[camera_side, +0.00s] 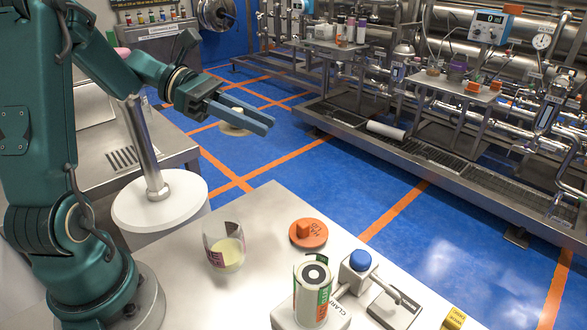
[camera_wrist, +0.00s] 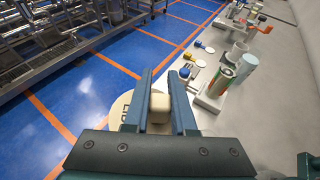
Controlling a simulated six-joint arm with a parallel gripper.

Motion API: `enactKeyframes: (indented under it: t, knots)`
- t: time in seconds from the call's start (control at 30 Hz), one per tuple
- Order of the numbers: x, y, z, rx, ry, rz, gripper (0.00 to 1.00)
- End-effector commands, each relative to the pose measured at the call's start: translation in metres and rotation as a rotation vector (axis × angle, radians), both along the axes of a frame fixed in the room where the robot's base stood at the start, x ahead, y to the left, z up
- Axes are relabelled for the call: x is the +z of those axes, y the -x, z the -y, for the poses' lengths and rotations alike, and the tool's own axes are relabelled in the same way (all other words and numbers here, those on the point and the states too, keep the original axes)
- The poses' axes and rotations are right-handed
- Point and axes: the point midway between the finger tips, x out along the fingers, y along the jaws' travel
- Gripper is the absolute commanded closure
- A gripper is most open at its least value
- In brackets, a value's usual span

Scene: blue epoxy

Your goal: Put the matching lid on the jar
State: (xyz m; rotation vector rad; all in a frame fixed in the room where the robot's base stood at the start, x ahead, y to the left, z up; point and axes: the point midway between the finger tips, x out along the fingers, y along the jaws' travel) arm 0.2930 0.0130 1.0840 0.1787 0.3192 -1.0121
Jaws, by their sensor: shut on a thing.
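My gripper (camera_side: 243,120) is shut on the knob of a cream lid (camera_side: 233,130), held high in the air with its disc level below the fingers. In the wrist view the pale knob (camera_wrist: 159,107) sits between the two fingers, and part of the lettered disc (camera_wrist: 119,106) shows at the left. A clear glass jar (camera_side: 224,246) with cream-coloured contents and a dark label stands open on the light table, below the gripper in the side view. An orange lid (camera_side: 308,233) with an orange knob and lettering lies on the table right of the jar.
A labelled cylinder (camera_side: 313,293) stands on a pale base at the table's front, beside a device with a blue knob (camera_side: 360,260). A round white pedestal (camera_side: 160,202) stands left of the table. Steel pipework fills the back right, beyond blue floor.

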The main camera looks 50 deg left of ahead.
Motion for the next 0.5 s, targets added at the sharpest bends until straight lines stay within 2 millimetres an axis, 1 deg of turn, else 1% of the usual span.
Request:
enactKeyframes:
  t: [0.07,0.2,0.33,0.5]
  knots:
    - [0.004,0.008,0.004,0.045,-0.001,0.001,1.00]
    - [0.004,0.015,0.010,0.095,0.000,0.000,1.00]
    - [0.000,0.018,0.014,0.114,0.001,0.000,1.00]
    - [-0.002,0.017,0.013,0.125,0.000,0.000,1.00]
